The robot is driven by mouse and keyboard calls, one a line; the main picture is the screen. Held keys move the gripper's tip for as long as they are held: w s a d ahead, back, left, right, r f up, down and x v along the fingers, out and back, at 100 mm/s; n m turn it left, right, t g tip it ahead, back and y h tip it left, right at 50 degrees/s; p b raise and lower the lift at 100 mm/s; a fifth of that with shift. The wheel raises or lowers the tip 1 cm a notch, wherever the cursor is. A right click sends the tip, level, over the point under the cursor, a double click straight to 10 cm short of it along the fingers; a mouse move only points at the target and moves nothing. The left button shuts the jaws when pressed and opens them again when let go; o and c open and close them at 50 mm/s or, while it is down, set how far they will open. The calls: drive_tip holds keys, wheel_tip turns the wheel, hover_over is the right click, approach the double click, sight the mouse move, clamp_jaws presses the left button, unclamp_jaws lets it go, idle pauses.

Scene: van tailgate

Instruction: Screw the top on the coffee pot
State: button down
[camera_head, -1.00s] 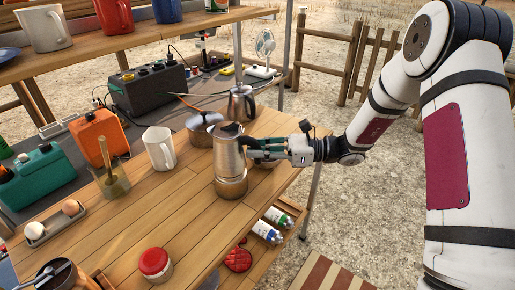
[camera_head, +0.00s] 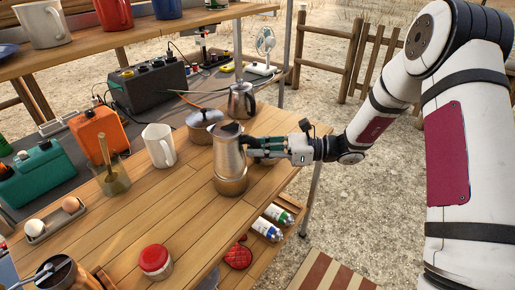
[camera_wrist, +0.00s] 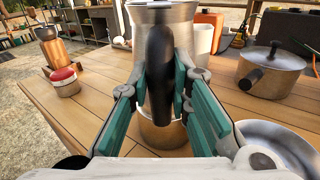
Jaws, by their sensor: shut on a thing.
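The coffee pot's silver top (camera_head: 229,157) stands upright directly over its brass-toned base (camera_head: 231,186) on the wooden table. I cannot tell whether the threads are engaged. My gripper (camera_head: 251,148) comes from the right and is shut on the top's black handle. In the wrist view, the handle (camera_wrist: 160,75) is between the green fingers of my gripper (camera_wrist: 160,92). The silver body of the top (camera_wrist: 180,15) is behind it, and the base (camera_wrist: 160,133) shows below, partly hidden by the handle and fingers.
A white mug (camera_head: 160,146) and a lidded pan (camera_head: 204,127) stand behind the pot, with a steel kettle (camera_head: 241,101) farther back. A red-lidded jar (camera_head: 156,261) stands near the front. A shallow metal dish (camera_wrist: 285,145) is close to my gripper. The table's left-middle is clear.

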drive_tip(key=shift+f+b, duration=0.3)
drive_tip(key=shift+f, duration=0.5)
idle(1.1)
drive_tip(key=c, duration=1.4)
unclamp_jaws()
drive_tip(key=d, duration=1.2)
drive_tip(key=shift+s+r, duration=0.15)
drive_tip(key=shift+s, duration=0.15)
